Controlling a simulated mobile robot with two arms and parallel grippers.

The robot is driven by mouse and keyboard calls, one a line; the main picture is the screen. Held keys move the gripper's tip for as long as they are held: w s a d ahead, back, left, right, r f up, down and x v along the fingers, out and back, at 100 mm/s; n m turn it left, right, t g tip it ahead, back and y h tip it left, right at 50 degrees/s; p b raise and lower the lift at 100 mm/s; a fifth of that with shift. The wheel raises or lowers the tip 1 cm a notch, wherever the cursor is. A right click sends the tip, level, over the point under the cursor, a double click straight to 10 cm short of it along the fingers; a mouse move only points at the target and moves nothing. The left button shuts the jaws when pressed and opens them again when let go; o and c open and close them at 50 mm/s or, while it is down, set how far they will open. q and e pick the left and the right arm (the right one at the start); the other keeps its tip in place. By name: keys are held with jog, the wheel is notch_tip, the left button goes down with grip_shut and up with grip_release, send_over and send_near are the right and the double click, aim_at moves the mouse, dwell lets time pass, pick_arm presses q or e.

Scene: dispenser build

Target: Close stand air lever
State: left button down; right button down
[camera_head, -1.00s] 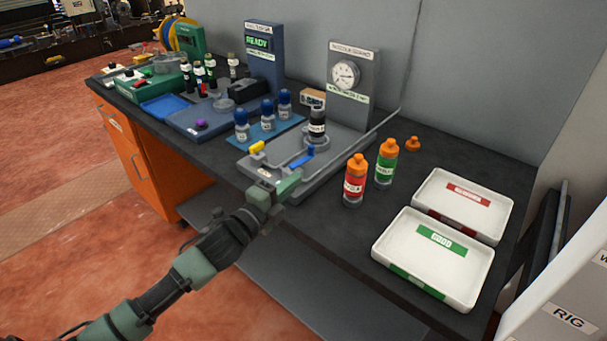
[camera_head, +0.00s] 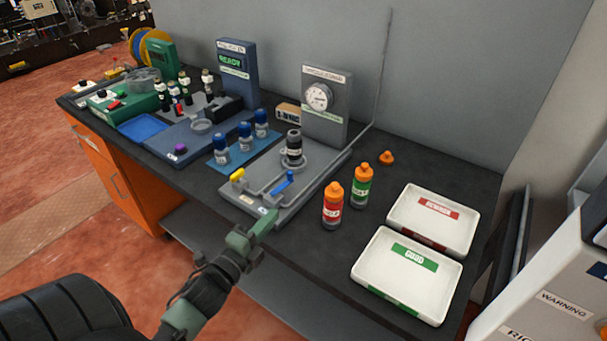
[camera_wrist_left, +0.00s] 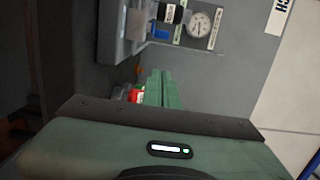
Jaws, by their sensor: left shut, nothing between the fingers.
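The blue lever is angled up to the right, and a blue part also shows in the left wrist view (camera_wrist_left: 160,32). My left gripper (camera_head: 265,222) is shut and empty just in front of the stand, apart from the blue lever. My right gripper is out of view.
A red bottle (camera_head: 332,206) and a green bottle (camera_head: 360,186) with orange caps stand right of the stand. Two white trays (camera_head: 378,286) (camera_head: 397,209) lie further right. Blue-capped vials (camera_head: 245,137) stand left. The floor before the bench is clear.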

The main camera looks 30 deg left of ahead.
pick_arm(q)
jog(key=p, duration=0.2)
send_near(290, 176)
jog(key=w+d, duration=0.3)
jog(key=shift+w+d+f, duration=0.1)
jog(key=shift+d, duration=0.2)
jog(key=w+a, duration=0.1)
jog(key=w+a+p, duration=0.1)
jog(key=w, duration=0.1)
jog(key=shift+w+a+f, duration=0.15)
jog(key=shift+w+a, duration=0.15)
jog(key=shift+a, duration=0.15)
jog(key=shift+w+a+b, duration=0.25)
jog(key=shift+a+b, duration=0.15)
jog(key=shift+a, duration=0.1)
jog(key=shift+r, duration=0.3)
